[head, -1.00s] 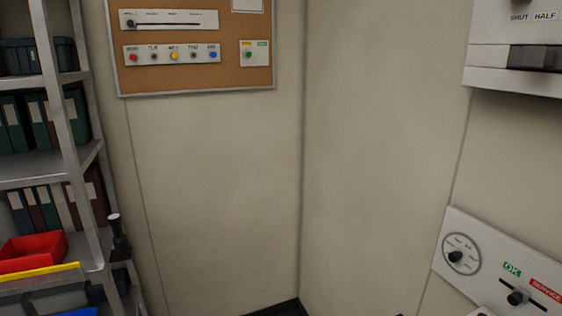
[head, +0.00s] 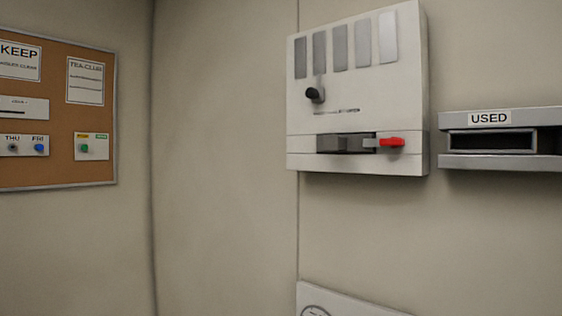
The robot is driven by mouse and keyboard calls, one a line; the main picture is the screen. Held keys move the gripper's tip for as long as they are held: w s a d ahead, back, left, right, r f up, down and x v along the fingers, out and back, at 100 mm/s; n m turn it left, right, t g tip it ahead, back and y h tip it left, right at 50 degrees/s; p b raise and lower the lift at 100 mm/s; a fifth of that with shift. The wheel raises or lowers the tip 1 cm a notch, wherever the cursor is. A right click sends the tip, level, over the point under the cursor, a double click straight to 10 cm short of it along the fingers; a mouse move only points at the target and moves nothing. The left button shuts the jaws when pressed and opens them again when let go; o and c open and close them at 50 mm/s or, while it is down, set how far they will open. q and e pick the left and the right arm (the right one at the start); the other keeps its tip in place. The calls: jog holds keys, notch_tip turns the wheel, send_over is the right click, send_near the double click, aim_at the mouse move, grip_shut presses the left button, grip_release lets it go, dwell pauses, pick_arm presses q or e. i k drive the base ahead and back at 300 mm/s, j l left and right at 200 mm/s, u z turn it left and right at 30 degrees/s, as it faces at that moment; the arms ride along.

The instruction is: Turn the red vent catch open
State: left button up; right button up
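The red vent catch (head: 392,142) sticks out to the right at the lower right of a white wall-mounted vent panel (head: 356,100) in the head view. It joins a grey piece beside a dark grey slider block (head: 345,144) in a slot. The panel has several grey slats (head: 340,45) along its top and a black knob (head: 315,95) below them. Neither of my grippers is in view.
A grey holder labelled USED (head: 490,140) is fixed to the wall just right of the panel. A corkboard (head: 60,160) hangs on the left wall. Part of a white dial plate (head: 335,303) shows at the bottom.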

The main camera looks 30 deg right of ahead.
aim_at(395, 142)
jog(key=z, duration=1.2)
